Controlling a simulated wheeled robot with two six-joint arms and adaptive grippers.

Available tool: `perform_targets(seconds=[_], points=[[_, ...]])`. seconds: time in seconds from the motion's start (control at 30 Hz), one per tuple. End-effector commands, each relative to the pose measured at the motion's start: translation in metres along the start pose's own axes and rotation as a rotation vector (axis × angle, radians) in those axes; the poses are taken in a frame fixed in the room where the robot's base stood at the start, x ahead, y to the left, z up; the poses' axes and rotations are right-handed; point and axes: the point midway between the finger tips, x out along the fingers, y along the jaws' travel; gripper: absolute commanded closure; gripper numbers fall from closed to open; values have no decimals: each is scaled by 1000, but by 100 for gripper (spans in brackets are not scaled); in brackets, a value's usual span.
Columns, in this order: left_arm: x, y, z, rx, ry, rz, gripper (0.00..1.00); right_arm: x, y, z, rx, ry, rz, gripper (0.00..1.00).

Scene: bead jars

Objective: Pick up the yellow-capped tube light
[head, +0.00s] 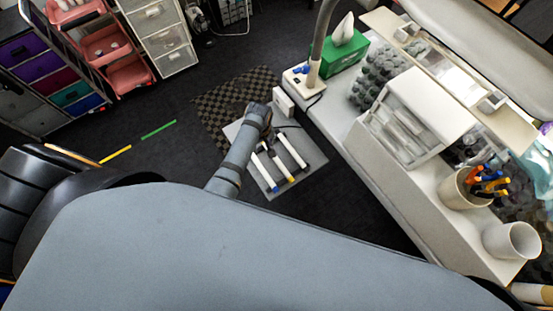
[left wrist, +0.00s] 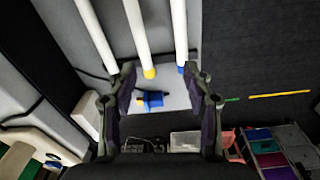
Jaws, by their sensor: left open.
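The yellow-capped tube light (left wrist: 137,35) is the middle of three white tubes in the left wrist view. Its yellow cap (left wrist: 149,73) points toward my left gripper (left wrist: 163,84), which is open. The cap shows between the two spread fingers, and nothing is held. A tube with a blue cap (left wrist: 181,69) lies to its right, and another white tube (left wrist: 97,35) lies to its left. In the head view my left gripper (head: 265,134) is over the pale board (head: 311,183) with the tubes and partly hides them. My right gripper is not in view.
A small blue and yellow piece (left wrist: 152,100) lies on the board below the caps. In the head view a long white desk (head: 372,185) stands to the right, with a green tissue box (head: 343,55) and a pen cup (head: 459,190).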

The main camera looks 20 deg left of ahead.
Motion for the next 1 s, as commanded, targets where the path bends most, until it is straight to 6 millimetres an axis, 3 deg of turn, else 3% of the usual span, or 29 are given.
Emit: perform_targets(seconds=[0.1, 0.23, 0.47, 0.8, 1.0], points=[[13, 30, 6, -91, -39, -15, 49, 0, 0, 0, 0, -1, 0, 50], [20, 43, 11, -144, -58, -29, 49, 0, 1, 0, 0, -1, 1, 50], [28, 44, 12, -152, -60, -31, 49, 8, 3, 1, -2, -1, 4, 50], [77, 43, 15, -151, -59, -30, 49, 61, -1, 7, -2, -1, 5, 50], [76, 42, 15, -150, -59, -31, 49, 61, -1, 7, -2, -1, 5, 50]])
